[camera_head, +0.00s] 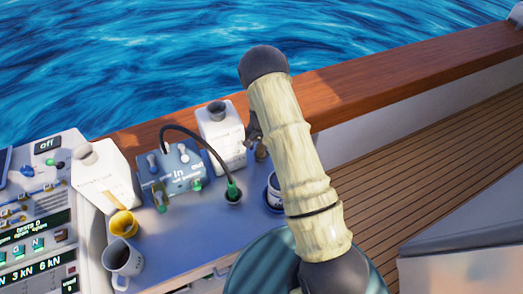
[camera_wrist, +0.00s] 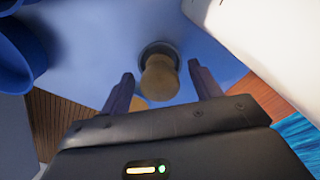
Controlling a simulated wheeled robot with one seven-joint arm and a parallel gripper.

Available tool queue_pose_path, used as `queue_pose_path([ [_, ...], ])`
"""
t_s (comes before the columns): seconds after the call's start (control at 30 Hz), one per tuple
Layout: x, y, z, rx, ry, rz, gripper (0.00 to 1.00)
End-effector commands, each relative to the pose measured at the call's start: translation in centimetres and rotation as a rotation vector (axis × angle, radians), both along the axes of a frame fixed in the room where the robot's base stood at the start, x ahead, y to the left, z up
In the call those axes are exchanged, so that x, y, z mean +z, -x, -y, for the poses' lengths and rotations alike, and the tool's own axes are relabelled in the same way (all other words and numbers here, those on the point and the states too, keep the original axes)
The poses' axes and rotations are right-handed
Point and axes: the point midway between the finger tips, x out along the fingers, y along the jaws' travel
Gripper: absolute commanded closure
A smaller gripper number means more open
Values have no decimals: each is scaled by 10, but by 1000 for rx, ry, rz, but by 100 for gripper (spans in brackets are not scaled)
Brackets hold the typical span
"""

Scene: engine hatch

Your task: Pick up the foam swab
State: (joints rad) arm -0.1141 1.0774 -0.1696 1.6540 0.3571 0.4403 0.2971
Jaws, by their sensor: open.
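A tan, round-ended piece that looks like the foam swab (camera_wrist: 159,82) stands in a dark round socket on the blue surface in the wrist view. My gripper (camera_wrist: 157,73) is open, with one finger on each side of the tan piece. Clear gaps show between it and both fingers, and I cannot tell how far below the fingertips it is. In the head view, a small brownish piece (camera_head: 261,152) beside my arm may be the same swab. My arm hides much of that spot.
A white bottle (camera_head: 221,137) stands close by on the left, and a mug (camera_head: 273,192) is partly behind my arm. A blue box (camera_head: 176,170) with a black cable, a yellow cup (camera_head: 123,224) and a white mug (camera_head: 123,262) share the blue top. A wooden rail (camera_head: 370,82) runs behind.

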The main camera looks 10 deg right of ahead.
Motion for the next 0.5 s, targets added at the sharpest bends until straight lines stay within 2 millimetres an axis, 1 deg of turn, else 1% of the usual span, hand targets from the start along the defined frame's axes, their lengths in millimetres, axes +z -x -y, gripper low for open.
queue_pose_path([
  [0.27, 0, 0, 0, 0, 1, -1, 37],
  [0.3, 0, 0, 0, 0, 0, 0, 41],
  [0.37, 0, 0, 0, 0, 1, -1, 53],
  [0.5, 0, 0, 0, 0, 1, -1, 80],
])
